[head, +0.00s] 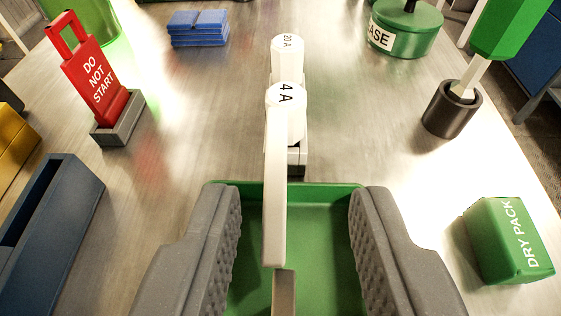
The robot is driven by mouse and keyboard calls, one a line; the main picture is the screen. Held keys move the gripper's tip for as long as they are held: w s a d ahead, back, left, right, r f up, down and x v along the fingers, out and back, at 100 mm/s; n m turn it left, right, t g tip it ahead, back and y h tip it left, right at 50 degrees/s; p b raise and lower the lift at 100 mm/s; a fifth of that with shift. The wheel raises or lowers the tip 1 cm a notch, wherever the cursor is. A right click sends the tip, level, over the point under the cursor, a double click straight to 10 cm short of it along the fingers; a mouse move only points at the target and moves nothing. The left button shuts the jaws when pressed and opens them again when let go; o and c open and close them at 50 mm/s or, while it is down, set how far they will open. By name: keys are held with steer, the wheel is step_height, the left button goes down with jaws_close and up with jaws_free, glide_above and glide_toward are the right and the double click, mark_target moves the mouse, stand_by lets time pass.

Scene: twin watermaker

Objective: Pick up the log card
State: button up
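My gripper (296,200) is open, with its two grey ridged fingers reaching in from the bottom of the view. A narrow cream slab (275,190), seen almost edge-on, stands between the fingers with a gap on each side. It looks like the log card, but no writing on it shows. A small grey-brown piece (284,292) shows below its near end; I cannot tell whether they touch. A green tray (325,191) lies behind and below the fingers, partly hidden by them.
White fuses marked 4 A (288,115) and 20 A (287,58) stand just beyond the slab. A red DO NOT START tag (92,80) and blue bin (60,215) are left. A DRY PACK block (505,245) and dark cup (450,112) are right.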

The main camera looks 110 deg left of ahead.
mark_target(276, 207)
steer(key=b+x, duration=0.1)
steer(key=x, duration=0.3)
steer(key=shift+s+d+f+b, duration=0.1)
steer(key=shift+s+f+b, duration=0.05)
steer(key=shift+s+b, duration=0.25)
steer(key=shift+a+f, duration=0.1)
steer(key=shift+a, duration=0.35)
steer(key=shift+c, duration=0.3)
jaws_close()
